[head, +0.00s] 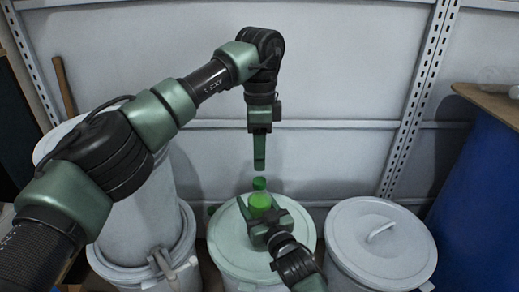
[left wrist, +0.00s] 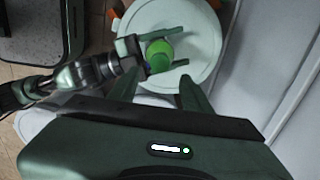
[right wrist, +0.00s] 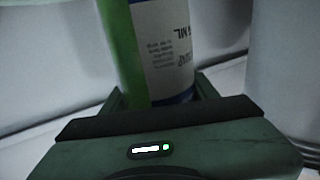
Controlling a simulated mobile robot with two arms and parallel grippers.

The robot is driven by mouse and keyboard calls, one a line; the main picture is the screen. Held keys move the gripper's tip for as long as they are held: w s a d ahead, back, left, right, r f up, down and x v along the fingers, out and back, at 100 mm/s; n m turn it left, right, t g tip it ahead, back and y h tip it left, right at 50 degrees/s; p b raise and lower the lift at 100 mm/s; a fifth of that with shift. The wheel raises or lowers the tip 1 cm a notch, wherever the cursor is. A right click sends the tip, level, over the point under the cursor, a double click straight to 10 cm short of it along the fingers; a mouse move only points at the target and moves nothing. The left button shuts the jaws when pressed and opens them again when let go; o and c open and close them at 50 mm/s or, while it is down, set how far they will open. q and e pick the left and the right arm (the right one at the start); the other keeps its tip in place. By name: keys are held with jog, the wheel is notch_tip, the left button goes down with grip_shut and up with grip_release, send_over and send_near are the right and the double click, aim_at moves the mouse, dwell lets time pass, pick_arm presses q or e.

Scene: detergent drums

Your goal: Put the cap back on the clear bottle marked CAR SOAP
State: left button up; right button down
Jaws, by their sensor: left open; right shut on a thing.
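The bottle (head: 260,203) shows green above the middle drum, between the fingers of my right gripper (head: 263,219). In the right wrist view the bottle (right wrist: 165,50) has a green side, a white label with partly cut-off print and a blue lower edge; CAR SOAP cannot be read. My right gripper is shut on it. A small green piece, apparently the cap (head: 259,183), shows just above the bottle; I cannot tell whether it is seated. My left gripper (head: 259,168) points down above it, open and empty. The left wrist view shows green (left wrist: 159,50) beyond its spread fingers.
The pale middle drum (head: 228,240) lies under the bottle. A lidded drum (head: 375,255) stands to the right and white containers (head: 140,225) to the left. A blue drum (head: 480,185) is at the far right. The grey wall is close behind.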

aim_at(259, 181)
pick_arm(q)
notch_tip(259, 181, down, 8)
jog(key=shift+r, duration=0.1)
dwell(0.4)
grip_shut()
